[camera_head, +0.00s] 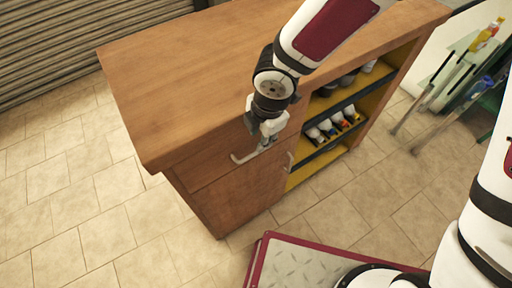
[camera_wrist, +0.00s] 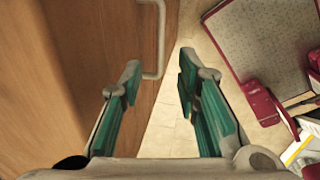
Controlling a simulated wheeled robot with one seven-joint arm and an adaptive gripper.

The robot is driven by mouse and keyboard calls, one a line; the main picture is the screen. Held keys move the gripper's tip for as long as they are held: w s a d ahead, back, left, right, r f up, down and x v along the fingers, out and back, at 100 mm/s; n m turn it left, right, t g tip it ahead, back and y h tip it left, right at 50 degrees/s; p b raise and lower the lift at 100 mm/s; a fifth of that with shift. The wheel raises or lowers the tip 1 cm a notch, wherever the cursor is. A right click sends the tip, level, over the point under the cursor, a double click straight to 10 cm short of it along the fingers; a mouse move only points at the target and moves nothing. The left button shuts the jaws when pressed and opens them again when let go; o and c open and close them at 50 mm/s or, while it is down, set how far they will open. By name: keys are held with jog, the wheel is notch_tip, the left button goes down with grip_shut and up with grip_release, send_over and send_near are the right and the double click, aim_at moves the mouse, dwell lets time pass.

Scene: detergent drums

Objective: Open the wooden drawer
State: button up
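The wooden drawer (camera_head: 215,163) is at the top of the wooden cabinet's front, below the worktop, and looks closed. Its pale metal bar handle (camera_head: 243,158) is partly hidden by my gripper (camera_head: 262,140) in the head view. In the wrist view the handle (camera_wrist: 161,40) lies in the picture between the fingertips of my gripper (camera_wrist: 160,68), close to the left finger. The two teal-padded fingers are apart, with nothing clamped between them. I cannot tell whether a finger touches the handle.
Open yellow shelves (camera_head: 322,165) with several bottles are to the right. A small table (camera_head: 440,75) stands farther right. The tiled floor (camera_head: 85,235) before the cabinet is clear at left.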

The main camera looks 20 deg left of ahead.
aim_at(256, 152)
jog(key=f, duration=0.2)
jog(key=a+f, duration=0.1)
jog(key=f, duration=0.5)
jog(key=shift+w+a+f, duration=0.15)
jog(key=shift+w+f, duration=0.05)
jog(key=shift+w, duration=0.2)
jog(key=shift+w+f, duration=0.15)
jog(key=shift+f, duration=0.3)
grip_shut()
